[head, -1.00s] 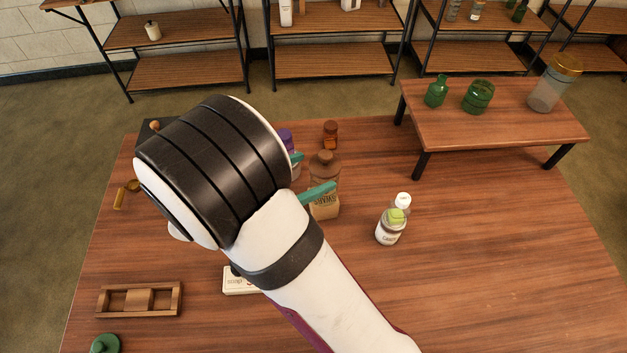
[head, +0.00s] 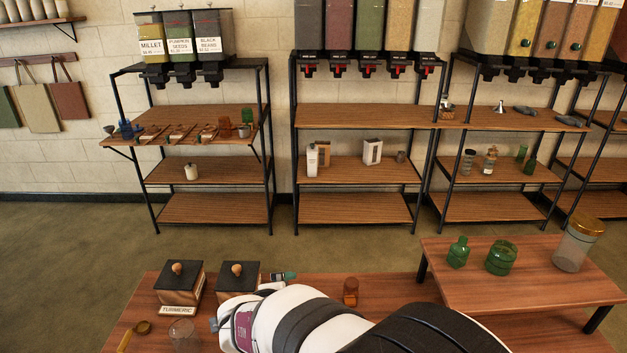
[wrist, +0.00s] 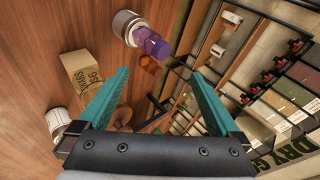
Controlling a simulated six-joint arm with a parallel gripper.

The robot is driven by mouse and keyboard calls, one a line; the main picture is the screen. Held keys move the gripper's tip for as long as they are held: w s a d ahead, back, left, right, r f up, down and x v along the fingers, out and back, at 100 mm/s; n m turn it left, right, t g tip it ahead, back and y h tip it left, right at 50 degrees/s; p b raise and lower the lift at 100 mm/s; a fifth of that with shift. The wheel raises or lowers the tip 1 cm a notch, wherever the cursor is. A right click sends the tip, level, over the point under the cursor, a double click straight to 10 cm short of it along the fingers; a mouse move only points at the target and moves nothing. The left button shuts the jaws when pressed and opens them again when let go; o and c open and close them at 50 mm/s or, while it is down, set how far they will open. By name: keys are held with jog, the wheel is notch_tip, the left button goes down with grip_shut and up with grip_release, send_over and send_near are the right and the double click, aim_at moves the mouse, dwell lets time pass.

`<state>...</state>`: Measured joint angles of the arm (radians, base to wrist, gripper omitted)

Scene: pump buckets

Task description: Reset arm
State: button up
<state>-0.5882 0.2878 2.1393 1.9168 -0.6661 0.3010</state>
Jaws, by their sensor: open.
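My gripper (wrist: 157,73) is open and empty in the wrist view, its two teal fingers spread apart. Beyond the fingers, a purple bottle (wrist: 152,42) stands off at the top, apart from them. A paper bag marked SWABS (wrist: 82,78) is to the left of the left finger. In the head view my white and black arm crosses the bottom middle, over the table (head: 140,300). A small teal tip shows there behind the arm, but I cannot tell whether it is a finger.
A turmeric box (head: 180,287), a second dark-lidded box (head: 240,275), a clear glass (head: 184,335) and an amber jar (head: 350,291) stand near the arm. A raised bench (head: 520,285) holds green jars (head: 501,257) and a gold-lidded jar (head: 577,245). Shelves (head: 365,117) line the wall.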

jog(key=s+a+r+n+y, duration=0.2)
jog(key=s+r+n+y, duration=0.1)
jog(key=r+n+y, duration=0.35)
jog(key=s+d+f+n+g, duration=0.1)
jog(key=s+d+g, duration=0.2)
jog(key=s, duration=0.5)
jog(key=s+d+f+n+g+h, duration=0.1)
jog(key=s+d+n+g, duration=0.1)
jog(key=s, duration=0.6)
jog(key=s+d+f+n+g+h, duration=0.1)
jog(key=s+d+n+g, duration=0.1)
jog(key=s+d, duration=0.4)
jog(key=s+g, duration=0.1)
jog(key=s, duration=0.2)
jog(key=shift+d+f+g, duration=0.15)
jog(key=shift+f+g, duration=0.15)
jog(key=shift+g, duration=0.1)
